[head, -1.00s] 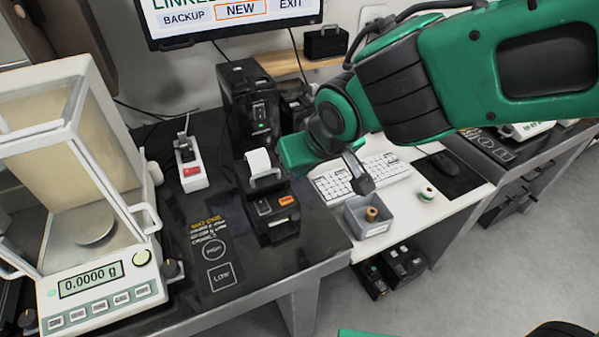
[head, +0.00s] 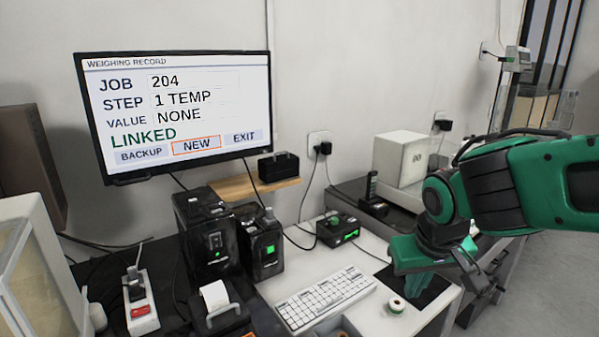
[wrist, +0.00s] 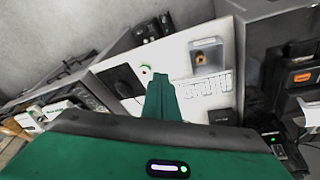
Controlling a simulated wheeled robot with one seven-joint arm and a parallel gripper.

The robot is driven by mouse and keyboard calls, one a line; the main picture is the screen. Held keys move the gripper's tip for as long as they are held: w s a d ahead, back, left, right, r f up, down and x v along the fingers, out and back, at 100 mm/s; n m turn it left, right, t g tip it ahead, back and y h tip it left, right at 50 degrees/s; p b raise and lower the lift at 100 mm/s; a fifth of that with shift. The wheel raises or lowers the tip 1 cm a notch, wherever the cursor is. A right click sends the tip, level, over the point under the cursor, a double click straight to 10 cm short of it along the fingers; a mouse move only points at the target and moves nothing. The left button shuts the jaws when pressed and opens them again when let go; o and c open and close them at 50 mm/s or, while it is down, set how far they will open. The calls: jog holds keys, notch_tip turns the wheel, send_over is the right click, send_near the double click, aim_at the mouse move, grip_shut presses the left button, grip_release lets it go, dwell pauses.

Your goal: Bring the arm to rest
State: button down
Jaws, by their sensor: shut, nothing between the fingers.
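My green arm (head: 520,180) reaches in from the right in the head view, bent over the right end of the white desk. My gripper (head: 484,280) hangs in the air near the desk's right edge, shut and empty. In the wrist view my gripper (wrist: 160,76) points out over the desk, with nothing held between the fingers.
A monitor (head: 180,115) shows job 204, step 1 TEMP, value NONE. A keyboard (head: 325,299) and a green-and-white roll (head: 396,304) lie on the white desk. A grey bin (wrist: 207,57) holds an orange-brown piece. A white instrument (head: 402,157) stands behind my arm.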

jog(key=s+d+f+m+g+y, duration=0.1)
jog(key=s+d+m, duration=0.6)
jog(key=s+d, duration=1.1)
jog(key=f+g, duration=0.1)
jog(key=g, duration=0.1)
jog(key=shift+d+g, duration=0.35)
jog(key=shift+g, duration=0.05)
jog(key=shift+w+f, duration=0.2)
jog(key=shift+w, duration=0.45)
